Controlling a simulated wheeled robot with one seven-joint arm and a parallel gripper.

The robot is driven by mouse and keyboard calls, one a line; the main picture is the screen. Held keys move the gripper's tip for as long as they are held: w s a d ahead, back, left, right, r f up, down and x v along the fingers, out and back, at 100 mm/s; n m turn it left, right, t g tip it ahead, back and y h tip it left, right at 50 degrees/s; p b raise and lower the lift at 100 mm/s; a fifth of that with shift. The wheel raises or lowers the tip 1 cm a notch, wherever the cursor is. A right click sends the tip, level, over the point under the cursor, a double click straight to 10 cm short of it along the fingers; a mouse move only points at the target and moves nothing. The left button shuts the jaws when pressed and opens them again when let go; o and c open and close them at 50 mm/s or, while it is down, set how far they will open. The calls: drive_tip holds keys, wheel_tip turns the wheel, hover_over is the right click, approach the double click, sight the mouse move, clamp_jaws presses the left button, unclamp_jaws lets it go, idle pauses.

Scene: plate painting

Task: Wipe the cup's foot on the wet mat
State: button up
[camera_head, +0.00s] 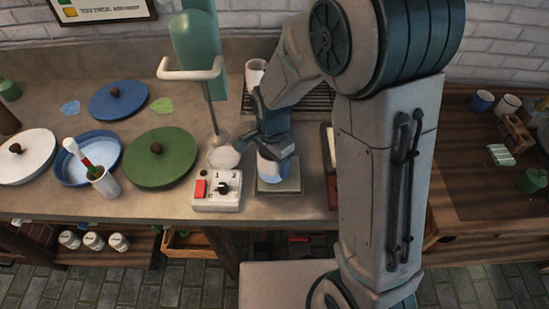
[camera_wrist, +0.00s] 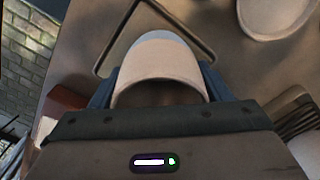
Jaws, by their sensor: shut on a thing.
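My gripper (camera_head: 274,150) is shut on a cup (camera_head: 273,170), pale with a blue lower part in the head view. The cup is directly over the square grey mat (camera_head: 292,186); I cannot tell whether its foot touches. In the wrist view my gripper (camera_wrist: 160,88) has a blue finger on each side of the cup (camera_wrist: 160,72), whose pale wall and open rim face the camera. The dark-edged mat (camera_wrist: 117,42) lies beyond it.
A control box (camera_head: 217,197) with a red switch stands just left of the mat. A stand with a round pale base (camera_head: 223,157) is behind it. Green (camera_head: 165,172) and blue (camera_head: 119,104) lids lie further left. Another white cup (camera_head: 254,70) stands on the slatted rack behind.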

wheel_tip(320, 180, up, 8)
drive_tip(key=p, duration=0.5)
drive_tip(key=shift+w+d+f, duration=0.1)
drive_tip(key=shift+f, duration=0.05)
idle(0.5)
